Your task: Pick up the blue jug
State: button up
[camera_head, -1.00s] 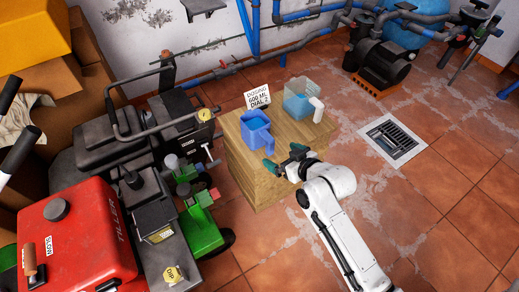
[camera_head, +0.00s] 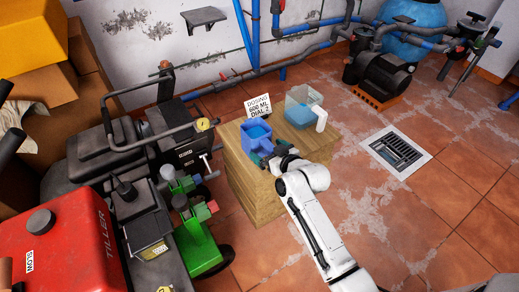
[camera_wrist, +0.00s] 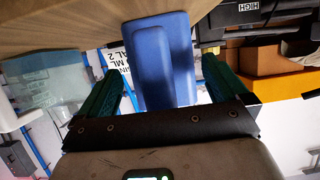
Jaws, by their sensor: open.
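The blue jug (camera_head: 257,137) stands upright on the wooden cabinet (camera_head: 298,148), near its left front edge, with blue liquid showing in its open top. My gripper (camera_head: 272,158) is at the near side of the jug in the head view. In the wrist view the jug (camera_wrist: 161,60) lies straight ahead between the two green fingers of my gripper (camera_wrist: 165,85). The fingers are apart, one on each side of the jug's handle side. I cannot tell whether either finger touches it.
A clear container with blue liquid and a white handle (camera_head: 304,107) stands on the cabinet's right part. A sign (camera_head: 258,106) stands behind the jug. A red tiller (camera_head: 75,240) and a green machine (camera_head: 203,250) crowd the left. Tiled floor right of the cabinet is open, with a drain (camera_head: 396,151).

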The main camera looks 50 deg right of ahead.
jog(key=shift+x, duration=0.8)
jog(key=c, duration=0.8)
jog(key=shift+r, duration=0.2)
jog(key=shift+w+r, duration=0.1)
jog(key=shift+r, duration=0.6)
jog(key=s+a+r+p, duration=0.1)
jog(key=a+r, duration=0.2)
jog(key=a, duration=0.1)
jog(key=a+r+p, duration=0.2)
jog(key=a+r, duration=0.2)
jog(key=a, duration=0.1)
jog(key=s+a+r+p, duration=0.1)
jog(key=a+r+p, duration=0.1)
jog(key=a+r, duration=0.2)
jog(key=shift+s+a+r, duration=0.25)
jog(key=shift+s+a, duration=0.1)
jog(key=shift+a, duration=0.1)
